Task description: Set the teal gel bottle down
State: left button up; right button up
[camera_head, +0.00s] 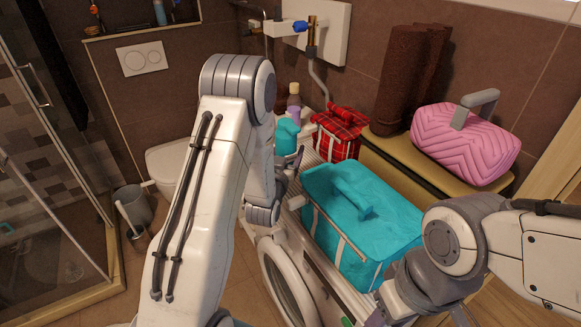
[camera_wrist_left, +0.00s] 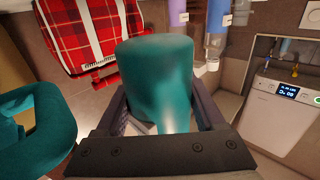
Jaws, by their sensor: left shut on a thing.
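The teal gel bottle (camera_head: 287,136) shows in the head view just beyond my left forearm, above the back left part of the washing machine top. In the left wrist view the bottle (camera_wrist_left: 156,70) fills the middle, between the two dark fingers. My left gripper (camera_wrist_left: 162,108) is shut on it. In the head view my left gripper (camera_head: 284,168) is partly hidden by my own arm. Whether the bottle's base touches the surface is hidden. My right arm reaches in from the right; its gripper end is at the bottom edge, and its fingers cannot be made out.
A large teal bag (camera_head: 375,212) stands on the washing machine (camera_head: 292,285). A red plaid bag (camera_head: 338,138) is right of the bottle. Other bottles (camera_head: 294,101) stand behind it. A pink bag (camera_head: 462,145) and brown rolls (camera_head: 402,80) sit on the raised surface at right.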

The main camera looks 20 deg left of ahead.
pick_arm(q)
jog(key=shift+f, duration=2.65)
jog(key=shift+f, duration=0.15)
jog(key=o, duration=1.2)
jog(key=shift+f, duration=0.1)
jog(key=o, duration=0.4)
